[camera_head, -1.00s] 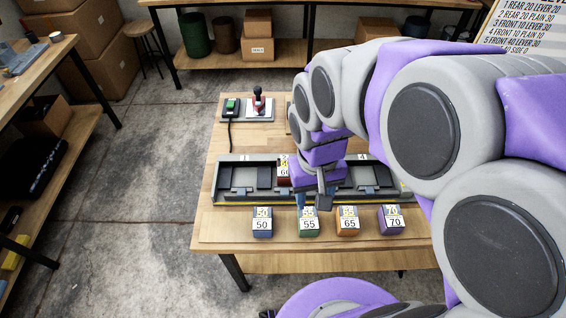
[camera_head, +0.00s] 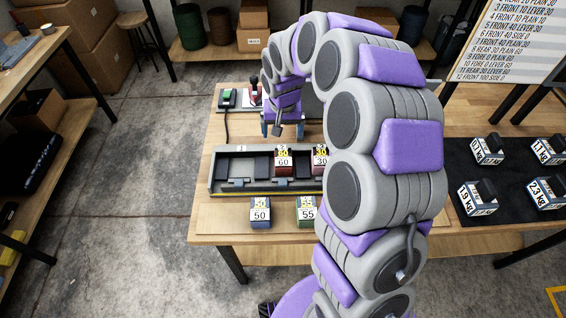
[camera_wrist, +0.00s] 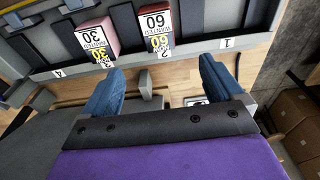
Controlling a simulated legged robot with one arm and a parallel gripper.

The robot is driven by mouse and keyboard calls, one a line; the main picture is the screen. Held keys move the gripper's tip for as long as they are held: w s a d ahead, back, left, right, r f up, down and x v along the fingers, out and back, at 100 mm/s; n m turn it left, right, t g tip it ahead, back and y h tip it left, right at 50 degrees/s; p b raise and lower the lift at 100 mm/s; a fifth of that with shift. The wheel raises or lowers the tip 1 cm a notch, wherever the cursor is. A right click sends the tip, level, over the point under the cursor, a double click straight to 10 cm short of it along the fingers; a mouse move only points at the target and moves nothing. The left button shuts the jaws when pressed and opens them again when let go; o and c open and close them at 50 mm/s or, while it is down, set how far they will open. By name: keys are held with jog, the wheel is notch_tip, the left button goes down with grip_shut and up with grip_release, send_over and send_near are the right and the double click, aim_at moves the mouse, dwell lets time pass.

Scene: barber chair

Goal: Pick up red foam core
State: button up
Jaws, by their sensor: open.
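Two reddish blocks stand in the long grey tray (camera_head: 222,190). One is dark red and labelled 60 (camera_head: 284,160); the other is red to pinkish and labelled 30 (camera_head: 319,160), partly hidden by my arm in the head view. In the wrist view the 60 block (camera_wrist: 155,22) is ahead of the gap between my fingers, and the 30 block (camera_wrist: 98,36) is to its left. My gripper (camera_head: 284,129) is open and empty behind the tray, apart from both blocks. Its two blue fingers also show in the wrist view (camera_wrist: 158,88). I cannot tell which block is the foam core.
A blue block 50 (camera_head: 260,214) and a green block 55 (camera_head: 305,213) stand in front of the tray. A green-button box (camera_head: 227,98) and a red-based lever (camera_head: 254,96) are at the back left. Weights sit on a black mat (camera_head: 460,153) at right.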

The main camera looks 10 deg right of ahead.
aim_at(283, 157)
jog(key=f, duration=0.3)
jog(key=f+b, duration=0.1)
jog(key=f, duration=0.3)
jog(key=w+f+b, duration=0.1)
jog(key=f, duration=0.2)
jog(key=shift+d+f, duration=0.15)
notch_tip(283, 157, down, 5)
jog(key=shift+w+d+f+b, duration=0.1)
jog(key=shift+f+b, duration=0.05)
jog(key=shift+b, duration=0.75)
jog(key=shift+c, duration=0.3)
jog(key=c, duration=1)
